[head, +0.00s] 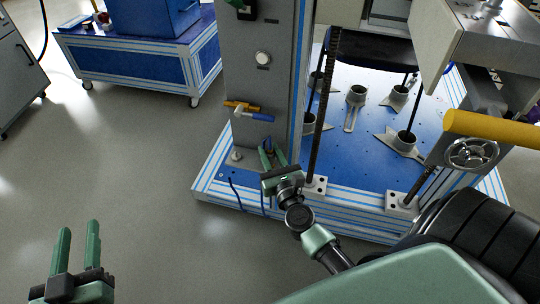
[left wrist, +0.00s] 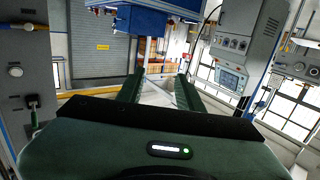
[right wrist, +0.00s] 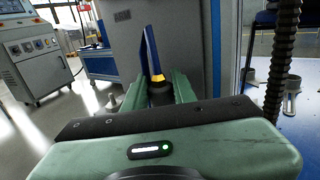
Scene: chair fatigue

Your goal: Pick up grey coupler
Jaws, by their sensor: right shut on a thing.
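My right gripper (head: 272,154) is low in front of the grey machine column (head: 262,75). In the right wrist view its fingers are closed around a dark grey cylindrical piece (right wrist: 160,90), which looks like the grey coupler. The piece is partly hidden by the fingers and wrist. A blue and yellow bar rises just above it in that view; I cannot tell whether they touch. My left gripper (head: 79,230) is at the lower left of the head view, over bare floor. Its fingers are apart with nothing between them.
The blue machine base (head: 345,135) holds several metal fixtures. Blue hoses (head: 234,193) hang at its front edge. Floor at left is clear.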

